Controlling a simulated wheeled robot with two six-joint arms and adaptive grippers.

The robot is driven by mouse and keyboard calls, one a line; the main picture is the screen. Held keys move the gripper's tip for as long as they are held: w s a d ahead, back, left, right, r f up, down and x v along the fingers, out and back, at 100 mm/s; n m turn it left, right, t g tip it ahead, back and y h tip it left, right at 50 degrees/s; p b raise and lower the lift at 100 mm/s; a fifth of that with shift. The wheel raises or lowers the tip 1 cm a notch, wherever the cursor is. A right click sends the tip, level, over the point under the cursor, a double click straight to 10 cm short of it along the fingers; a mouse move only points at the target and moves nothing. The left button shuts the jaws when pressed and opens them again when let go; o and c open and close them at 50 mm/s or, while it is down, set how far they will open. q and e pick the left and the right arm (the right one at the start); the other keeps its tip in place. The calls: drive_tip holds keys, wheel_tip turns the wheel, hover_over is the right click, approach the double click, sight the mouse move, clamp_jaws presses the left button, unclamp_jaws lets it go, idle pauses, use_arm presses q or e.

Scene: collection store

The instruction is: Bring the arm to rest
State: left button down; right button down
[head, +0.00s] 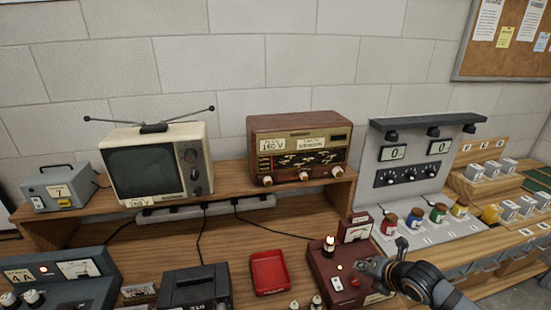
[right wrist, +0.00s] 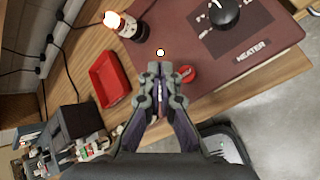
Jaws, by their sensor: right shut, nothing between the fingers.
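My right gripper (head: 372,268) comes in from the lower right of the head view, over the right part of a dark red box. In the right wrist view its fingers (right wrist: 160,68) are closed together with nothing between them. The dark red box (head: 322,262) carries a glowing lamp, a small white light and a red button (right wrist: 187,74). In the right wrist view the box (right wrist: 262,72) bears the label HEATER and a black knob (right wrist: 226,14). The fingertips are close to the red button in that view; I cannot tell if they touch anything. My left gripper is not in view.
A red tray (head: 269,272) lies left of the box. A television (head: 158,165) and a wooden radio (head: 298,150) stand on the shelf behind. Several coloured jars (head: 414,218) stand to the right. Black cables run across the bench. The floor shows beyond the bench edge.

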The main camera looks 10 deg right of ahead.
drive_tip(key=s+a+f+m+g+h, duration=0.1)
drive_tip(key=s+a+f+m+g, duration=0.25)
drive_tip(key=s+m, duration=0.75)
drive_tip(key=s+a+f+m+g+h, duration=0.1)
drive_tip(key=s+a+f+m+g, duration=0.2)
drive_tip(key=s+m, duration=0.9)
wheel_tip(320, 180, down, 27)
drive_tip(key=w+d+m+b, duration=0.2)
drive_tip(key=m, duration=0.3)
drive_tip(key=s+f+g+b, duration=0.1)
drive_tip(key=s+f, duration=1.7)
drive_tip(key=s, duration=0.1)
drive_tip(key=shift+d+f, duration=0.25)
drive_tip(key=shift+d, duration=0.1)
